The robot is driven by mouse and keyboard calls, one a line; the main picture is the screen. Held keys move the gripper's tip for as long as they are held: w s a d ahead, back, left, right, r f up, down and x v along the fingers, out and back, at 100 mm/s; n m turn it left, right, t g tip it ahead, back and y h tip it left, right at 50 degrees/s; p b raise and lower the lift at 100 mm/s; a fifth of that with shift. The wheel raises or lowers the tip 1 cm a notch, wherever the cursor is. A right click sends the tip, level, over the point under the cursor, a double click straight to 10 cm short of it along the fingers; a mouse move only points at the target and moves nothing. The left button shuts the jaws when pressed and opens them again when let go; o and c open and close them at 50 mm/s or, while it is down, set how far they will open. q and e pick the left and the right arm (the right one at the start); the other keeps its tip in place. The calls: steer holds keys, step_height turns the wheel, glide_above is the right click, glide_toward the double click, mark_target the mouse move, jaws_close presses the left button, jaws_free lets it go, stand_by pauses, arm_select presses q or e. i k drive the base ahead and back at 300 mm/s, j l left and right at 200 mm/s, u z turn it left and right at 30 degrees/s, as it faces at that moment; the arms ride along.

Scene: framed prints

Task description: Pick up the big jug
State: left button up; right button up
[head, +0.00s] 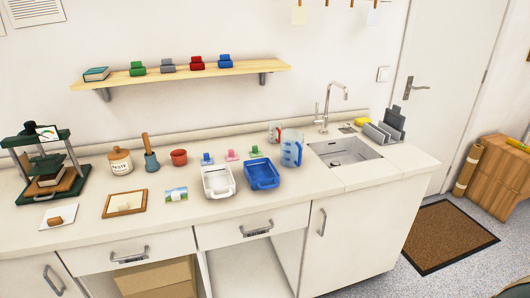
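The big jug (291,151) is a clear, blue-tinted measuring jug with blue markings. It stands upright on the white counter (305,184), just left of the sink and behind the blue tray. A smaller clear jug (275,133) with red markings stands behind it and to its left, near the wall. Neither of my grippers shows in the head view.
The sink (345,151) with a tall tap (325,108) is right of the jug. A blue tray (262,174) and a white tray (218,182) stand in front and left. A wooden shelf (185,76) hangs above. Counter right of the blue tray is clear.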

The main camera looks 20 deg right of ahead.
mark_target(293, 151)
steer(key=l+u, duration=0.25)
steer(key=u, duration=0.2)
steer(key=l+u, duration=0.2)
steer(key=u, duration=0.3)
steer(key=l+u, duration=0.25)
steer(key=u, duration=0.2)
steer(key=k+l+u, duration=0.2)
steer(key=l, duration=0.15)
steer(key=k+l+u, duration=0.15)
steer(key=l, duration=0.15)
steer(key=k+l+u, duration=0.2)
steer(key=k+l, duration=0.15)
steer(key=l, duration=0.2)
steer(key=k+l+u, duration=0.2)
steer(key=k+l, duration=0.2)
steer(key=l, duration=0.25)
